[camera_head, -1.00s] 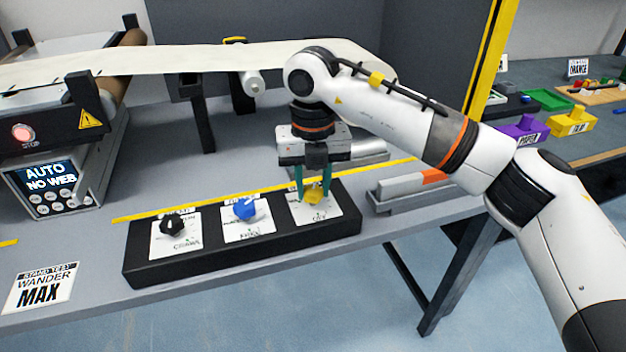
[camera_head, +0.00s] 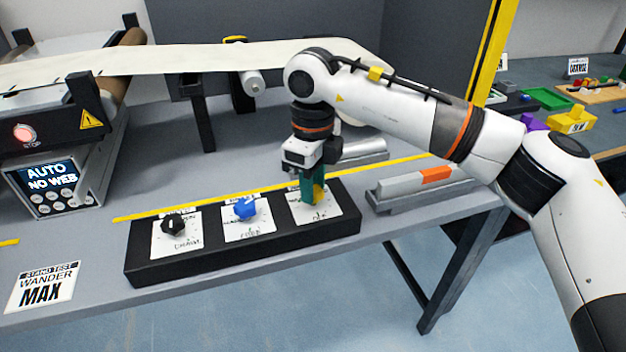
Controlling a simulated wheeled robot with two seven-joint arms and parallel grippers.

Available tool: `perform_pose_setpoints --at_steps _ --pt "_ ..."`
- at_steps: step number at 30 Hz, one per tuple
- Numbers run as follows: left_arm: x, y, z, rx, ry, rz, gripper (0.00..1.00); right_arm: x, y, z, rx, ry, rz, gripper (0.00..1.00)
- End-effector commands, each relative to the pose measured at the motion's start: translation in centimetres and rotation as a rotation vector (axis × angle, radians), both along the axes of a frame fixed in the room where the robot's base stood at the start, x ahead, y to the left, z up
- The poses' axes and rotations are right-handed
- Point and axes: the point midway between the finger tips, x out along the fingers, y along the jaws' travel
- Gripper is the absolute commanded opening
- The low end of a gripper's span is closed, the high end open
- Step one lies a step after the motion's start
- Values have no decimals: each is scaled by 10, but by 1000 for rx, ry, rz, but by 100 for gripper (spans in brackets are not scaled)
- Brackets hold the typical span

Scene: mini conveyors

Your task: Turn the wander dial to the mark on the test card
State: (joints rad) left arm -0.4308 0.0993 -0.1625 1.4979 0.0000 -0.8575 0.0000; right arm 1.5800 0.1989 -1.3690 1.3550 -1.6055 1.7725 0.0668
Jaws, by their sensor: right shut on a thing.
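The black control box (camera_head: 215,263) lies along the front of the table with three dials on white plates. A black dial (camera_head: 173,224) is at the left and a blue dial (camera_head: 246,208) in the middle. My right gripper (camera_head: 314,194) points down over the right plate (camera_head: 335,208). Its green fingers are shut on the yellow dial (camera_head: 319,190), which they mostly hide. The dial names are too blurred to read surely. My left gripper is not in view.
A white web (camera_head: 180,58) runs across the back over rollers. A machine panel (camera_head: 51,182) at the left reads "AUTO NO WEB". A grey tray (camera_head: 415,190) with a grey and orange bar is right of the box. Yellow tape (camera_head: 150,217) runs behind the box.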

Motion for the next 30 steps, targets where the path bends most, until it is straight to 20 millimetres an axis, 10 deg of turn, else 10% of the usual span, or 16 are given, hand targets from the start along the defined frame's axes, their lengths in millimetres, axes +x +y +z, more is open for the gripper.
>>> perform_pose_setpoints --at_steps 30 --pt "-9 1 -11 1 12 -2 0 1 0 2 2 -5 585 10"
